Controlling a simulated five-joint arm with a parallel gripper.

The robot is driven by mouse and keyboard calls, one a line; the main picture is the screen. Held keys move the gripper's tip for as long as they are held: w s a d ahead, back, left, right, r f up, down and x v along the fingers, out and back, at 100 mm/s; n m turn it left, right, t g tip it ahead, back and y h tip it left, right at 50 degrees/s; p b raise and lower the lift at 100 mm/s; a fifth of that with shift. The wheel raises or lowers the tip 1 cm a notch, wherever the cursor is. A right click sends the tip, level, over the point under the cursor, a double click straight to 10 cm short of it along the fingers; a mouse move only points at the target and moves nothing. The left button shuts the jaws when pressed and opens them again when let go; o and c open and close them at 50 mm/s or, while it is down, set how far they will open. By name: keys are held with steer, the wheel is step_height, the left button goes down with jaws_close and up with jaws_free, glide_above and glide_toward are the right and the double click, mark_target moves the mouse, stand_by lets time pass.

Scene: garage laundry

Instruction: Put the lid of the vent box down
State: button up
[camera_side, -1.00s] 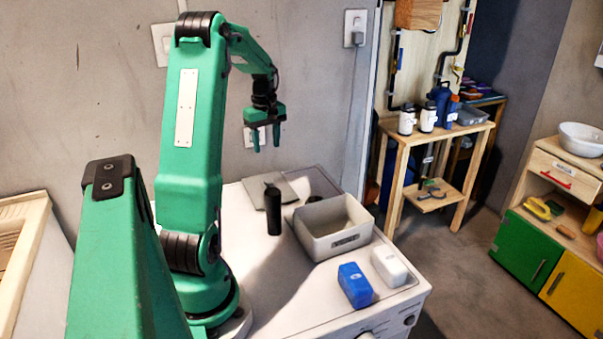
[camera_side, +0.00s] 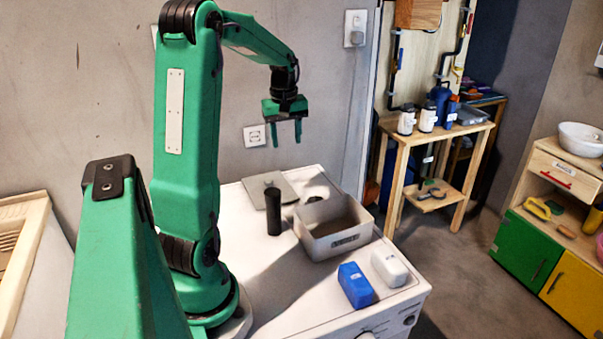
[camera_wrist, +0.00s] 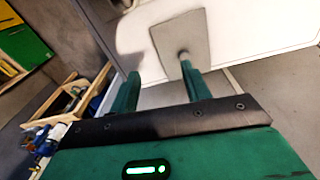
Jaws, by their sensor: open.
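My gripper (camera_side: 286,138) is open and empty, high above the back of the white machine top. In the wrist view its two fingers (camera_wrist: 160,72) are spread apart. A thin grey square plate (camera_side: 256,182), which looks like the lid, lies at the back left of the machine top.
A black cylinder (camera_side: 273,212) stands upright between the plate and box. A blue block (camera_side: 355,285) and a white block (camera_side: 389,268) sit in front of the box. The front left of the machine top (camera_side: 285,290) is clear.

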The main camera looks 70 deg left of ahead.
steer(key=s+d+r+m+t, duration=0.15)
steer(key=d+m, duration=0.25)
steer(key=d, duration=0.4)
steer(key=d+r+m+t, duration=0.1)
steer(key=d+r+m, duration=0.2)
steer(key=d, duration=0.5)
steer(key=d+r+m+t, duration=0.15)
steer(key=d+m, duration=0.25)
steer(key=d, duration=0.4)
steer(key=s+d+m+t, duration=0.1)
steer(key=s+d+m, duration=0.4)
steer(key=d, duration=0.2)
steer(key=shift+s+d+f+m+h, duration=0.25)
steer(key=shift+f+m+h, duration=0.05)
steer(key=shift+m+h, duration=0.1)
